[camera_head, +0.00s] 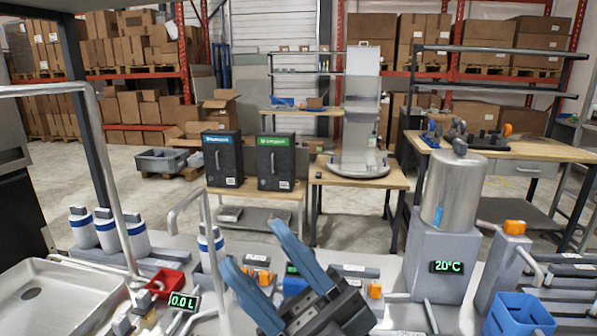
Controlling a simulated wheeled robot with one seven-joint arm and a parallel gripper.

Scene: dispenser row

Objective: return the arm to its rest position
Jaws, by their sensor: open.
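My gripper (253,244) shows at the bottom middle of the head view, with two long blue fingers on a black body. The fingers point up and to the left, stand apart and hold nothing between them. The gripper is over the front worktop and hides part of the items behind it. Most of my arm is out of view.
A steel tank (454,188) on a grey base reading 20°C stands right of my gripper. A blue bin (519,315) is at the lower right. A sink (62,297), a red container (166,283), a 0.0 L display (184,301) and white bottles (106,229) are left.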

